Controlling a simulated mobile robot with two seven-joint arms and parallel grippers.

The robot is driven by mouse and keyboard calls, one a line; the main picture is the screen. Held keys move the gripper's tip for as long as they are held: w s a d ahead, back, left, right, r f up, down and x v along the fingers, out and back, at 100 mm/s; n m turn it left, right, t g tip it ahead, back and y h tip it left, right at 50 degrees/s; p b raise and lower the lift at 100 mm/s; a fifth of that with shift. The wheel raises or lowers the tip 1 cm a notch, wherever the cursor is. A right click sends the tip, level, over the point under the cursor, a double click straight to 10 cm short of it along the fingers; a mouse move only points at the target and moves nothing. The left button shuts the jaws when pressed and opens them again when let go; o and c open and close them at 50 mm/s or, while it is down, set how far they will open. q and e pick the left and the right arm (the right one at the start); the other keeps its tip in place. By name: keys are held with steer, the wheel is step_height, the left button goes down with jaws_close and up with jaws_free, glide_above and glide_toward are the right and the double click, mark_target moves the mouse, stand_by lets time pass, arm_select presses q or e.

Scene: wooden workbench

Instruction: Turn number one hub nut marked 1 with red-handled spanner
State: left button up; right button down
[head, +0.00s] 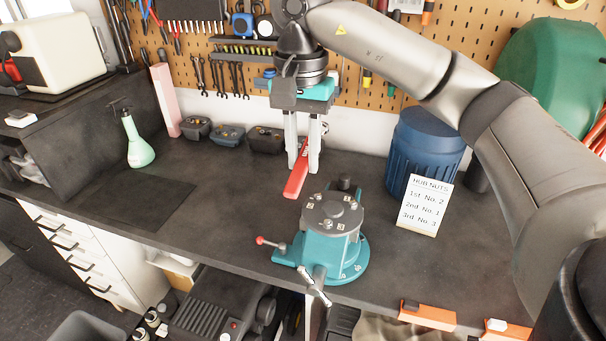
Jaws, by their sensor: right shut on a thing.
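My right gripper (303,170) points down behind the hub and is shut on the red-handled spanner. The red handle (295,183) slants down toward the front left from between the fingers; the spanner's far end is hidden by the gripper. The teal vise-like stand (328,250) carries a round grey hub (332,212) with several nuts and small white labels on top. The label numbers are too small to read surely. The spanner looks above and behind the hub, apart from it. A card (425,205) reads "HUB NUTS, 1st No. 2, 2nd No. 1, 3rd No. 3". My left gripper is not in view.
A blue ribbed bin (425,150) stands behind the card. A green spray bottle (136,142) and a dark mat (133,202) are at the left. Small dark bins (228,136) line the back below a pegboard of tools. The bench left of the stand is clear.

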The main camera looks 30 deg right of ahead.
step_height(320, 180, up, 2)
steer(key=shift+r+p, duration=0.25)
steer(key=shift+p, duration=0.05)
steer(key=s+d+f+m+y+b, duration=0.1)
steer(key=s+d+f, duration=0.1)
steer(key=f, duration=0.5)
steer(key=s+d+f+m+g+y+b, duration=0.1)
steer(key=s+d+f, duration=0.1)
steer(key=f, duration=0.6)
steer(key=shift+d+f, duration=0.2)
steer(key=shift+f, duration=0.05)
steer(key=shift+f+b, duration=0.2)
steer(key=shift+b, duration=0.55)
stand_by(0.6)
steer(key=shift+f+b, duration=0.65)
steer(key=shift+b, duration=0.05)
stand_by(0.4)
steer(key=shift+y, duration=0.3)
